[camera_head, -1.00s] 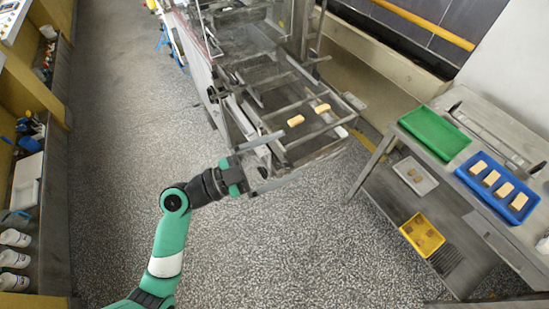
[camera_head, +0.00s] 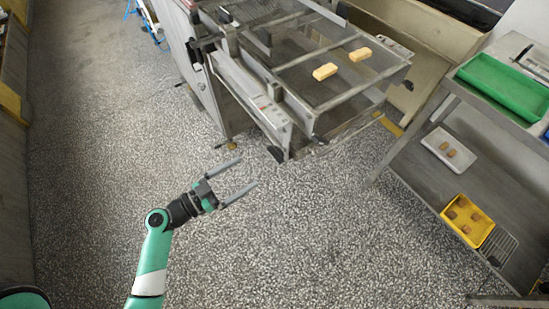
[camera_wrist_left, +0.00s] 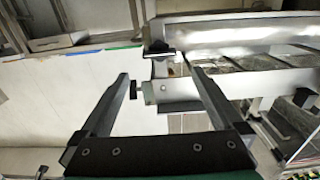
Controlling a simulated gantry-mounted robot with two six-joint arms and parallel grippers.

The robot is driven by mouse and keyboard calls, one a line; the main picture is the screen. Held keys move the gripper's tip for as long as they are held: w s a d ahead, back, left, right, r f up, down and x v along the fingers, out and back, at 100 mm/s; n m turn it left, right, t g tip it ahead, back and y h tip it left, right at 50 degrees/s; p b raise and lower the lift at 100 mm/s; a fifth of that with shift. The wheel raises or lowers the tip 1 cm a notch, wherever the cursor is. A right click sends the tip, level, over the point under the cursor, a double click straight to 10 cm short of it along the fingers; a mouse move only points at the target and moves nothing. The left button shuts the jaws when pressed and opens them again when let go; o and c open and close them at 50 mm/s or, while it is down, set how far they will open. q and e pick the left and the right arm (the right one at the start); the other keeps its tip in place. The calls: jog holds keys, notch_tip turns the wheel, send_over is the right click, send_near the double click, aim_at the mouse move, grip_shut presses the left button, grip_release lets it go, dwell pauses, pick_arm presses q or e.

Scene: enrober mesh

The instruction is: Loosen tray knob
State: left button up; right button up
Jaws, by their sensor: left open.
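The enrober's tray frame (camera_head: 262,110) juts toward me, with a small black knob (camera_head: 275,153) at its front lower corner. In the left wrist view a black knob (camera_wrist_left: 133,89) on a short stem shows at the side of a pale bracket (camera_wrist_left: 180,107), between the fingers in the picture. My left gripper (camera_head: 248,172) is open and empty, with its two grey fingers pointing at that corner and apart from the knob. The fingers (camera_wrist_left: 157,68) stay wide open in the left wrist view. My right gripper is out of view.
Two tan bars (camera_head: 325,72) lie on the mesh. At right a steel bench holds a green tray (camera_head: 500,92); below are a white tray (camera_head: 444,158) and a yellow tray (camera_head: 463,228) with brown pieces. The speckled floor (camera_head: 110,150) at left is clear.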

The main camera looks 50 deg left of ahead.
aim_at(272, 156)
pick_arm(q)
jog(key=w, duration=0.3)
jog(key=w+d, duration=0.1)
jog(key=w, duration=0.7)
jog(key=shift+w+d+b, duration=0.25)
jog(key=shift+d+b, duration=0.1)
jog(key=shift+d, duration=0.05)
jog(key=c, duration=1.2)
jog(key=shift+n, duration=0.4)
jog(key=n, duration=0.3)
jog(key=shift+b, duration=0.35)
jog(key=n, duration=0.4)
jog(key=n+p, duration=0.1)
jog(key=n, duration=0.5)
jog(key=shift+n+p, duration=0.55)
jog(key=shift+n, duration=1.45)
